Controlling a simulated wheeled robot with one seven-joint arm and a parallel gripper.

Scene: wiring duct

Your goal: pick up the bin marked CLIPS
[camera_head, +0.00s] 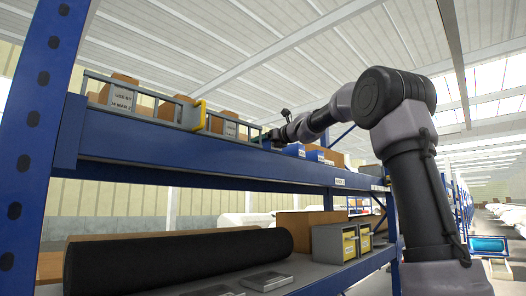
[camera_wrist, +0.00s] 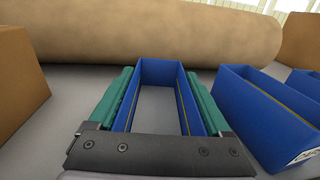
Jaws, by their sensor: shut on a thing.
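A blue open-topped bin (camera_wrist: 187,108) sits between the two teal fingers of my gripper (camera_wrist: 160,76) in the wrist view. The fingers lie along its outer side walls, and my gripper is shut on it. The bin looks empty. Its near face is hidden behind the gripper's dark crossbar, so I cannot read a label on it. In the head view my gripper (camera_head: 269,138) is at the upper shelf, partly hidden by the shelf's front. I cannot tell whether the bin is lifted off the shelf.
Another blue bin (camera_wrist: 258,112) stands close on the right, its label cut off, with a further blue bin (camera_wrist: 304,88) beyond it. A large tan roll (camera_wrist: 140,35) lies behind. A brown box (camera_wrist: 18,75) stands left. A blue shelf beam (camera_head: 190,150) runs along the front.

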